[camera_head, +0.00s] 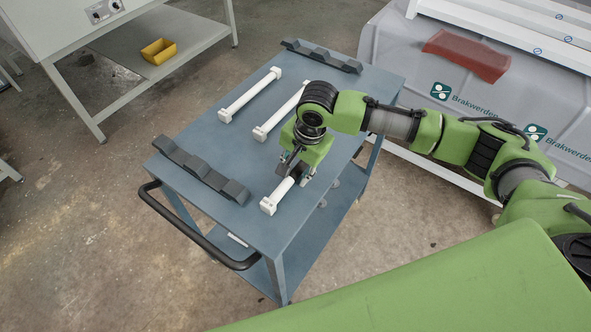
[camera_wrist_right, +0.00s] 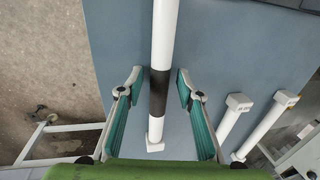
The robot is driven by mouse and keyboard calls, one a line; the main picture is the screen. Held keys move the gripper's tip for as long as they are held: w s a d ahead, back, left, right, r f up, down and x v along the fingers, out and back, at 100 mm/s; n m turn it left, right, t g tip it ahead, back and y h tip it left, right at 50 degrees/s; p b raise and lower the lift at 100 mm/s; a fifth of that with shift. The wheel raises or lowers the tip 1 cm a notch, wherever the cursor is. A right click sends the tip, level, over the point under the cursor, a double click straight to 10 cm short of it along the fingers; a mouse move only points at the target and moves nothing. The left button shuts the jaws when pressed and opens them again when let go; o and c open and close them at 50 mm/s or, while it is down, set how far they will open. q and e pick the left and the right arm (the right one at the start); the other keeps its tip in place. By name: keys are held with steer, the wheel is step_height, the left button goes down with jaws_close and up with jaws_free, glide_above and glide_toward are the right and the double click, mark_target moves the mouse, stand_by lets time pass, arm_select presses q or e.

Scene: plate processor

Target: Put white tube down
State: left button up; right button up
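A white tube (camera_head: 279,194) with a square end cap is under my right gripper (camera_head: 294,172), at the right side of the blue cart's top (camera_head: 232,166); it appears to lie on it. The wrist view shows the same white tube (camera_wrist_right: 164,38) with a black band (camera_wrist_right: 158,94) at its middle. The fingers of my right gripper (camera_wrist_right: 160,84) stand open on either side of the band, with a gap on both sides. In the head view the arm hides the tube's far part. My left gripper is not in view.
Two other white tubes, one at left (camera_head: 249,95) and one in the middle (camera_head: 279,113), lie on the cart. Dark notched racks stand at its near-left (camera_head: 200,171) and far (camera_head: 321,55) edges. A black handle (camera_head: 195,240) juts out in front. A grey-covered unit (camera_head: 480,85) stands at right.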

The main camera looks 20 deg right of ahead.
step_height(320, 180, up, 12)
steer(key=s+d, duration=0.1)
steer(key=s, duration=0.1)
steer(key=shift+d+b, duration=0.25)
steer(key=shift+b, duration=0.05)
stand_by(0.4)
